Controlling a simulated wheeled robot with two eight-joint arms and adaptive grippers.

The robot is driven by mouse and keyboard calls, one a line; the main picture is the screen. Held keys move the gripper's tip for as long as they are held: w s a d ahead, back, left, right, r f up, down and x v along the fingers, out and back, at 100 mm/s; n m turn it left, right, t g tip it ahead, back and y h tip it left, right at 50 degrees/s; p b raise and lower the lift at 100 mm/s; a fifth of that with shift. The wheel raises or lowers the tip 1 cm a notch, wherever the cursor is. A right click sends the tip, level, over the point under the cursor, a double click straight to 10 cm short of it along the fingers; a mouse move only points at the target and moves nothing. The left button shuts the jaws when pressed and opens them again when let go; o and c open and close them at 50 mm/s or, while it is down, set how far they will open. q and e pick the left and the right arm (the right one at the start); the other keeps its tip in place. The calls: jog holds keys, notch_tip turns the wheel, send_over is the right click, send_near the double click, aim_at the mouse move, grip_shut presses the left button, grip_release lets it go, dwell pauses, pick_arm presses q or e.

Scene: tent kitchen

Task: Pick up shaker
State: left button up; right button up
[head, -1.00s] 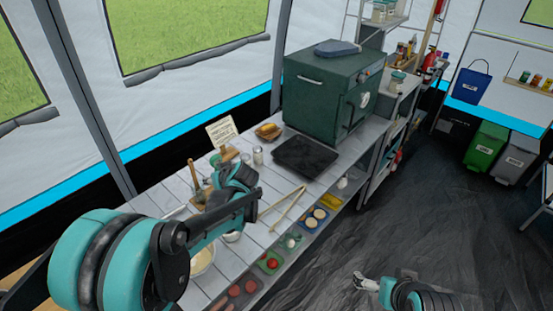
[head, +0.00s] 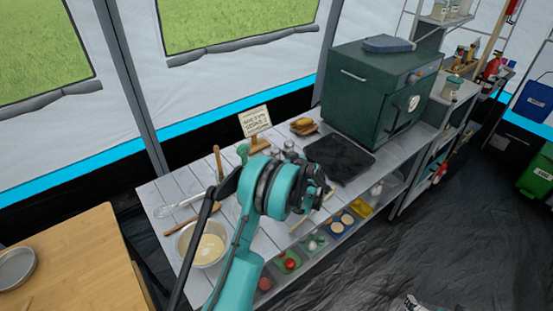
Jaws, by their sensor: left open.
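Two small shakers with grey tops stand close together on the white plank counter (head: 160,205), behind my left wrist. One shaker (head: 289,146) is to the right of the other (head: 276,151); their lower parts are partly hidden by my arm. I cannot tell which one the task means. My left gripper (head: 319,190) is over the counter, in front and to the right of the shakers. It is open, seen mostly from behind, with nothing visible in it. Only a small tip of my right gripper (head: 413,303) shows at the bottom edge.
A written sign (head: 254,122) and a bread-like item (head: 304,126) stand behind the shakers. A black griddle plate (head: 338,158) and a green oven (head: 372,95) are to the right. A bowl of batter (head: 203,245) and wooden utensils are to the left. Food trays line the front.

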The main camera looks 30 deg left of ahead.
aim_at(278, 155)
pick_arm(q)
jog(key=b+x, duration=0.1)
jog(key=x, duration=0.2)
jog(key=shift+w+a+f, duration=0.1)
jog(key=shift+w+f, duration=0.05)
jog(key=shift+f, duration=0.05)
jog(key=shift+r, duration=0.15)
jog(key=c, duration=1)
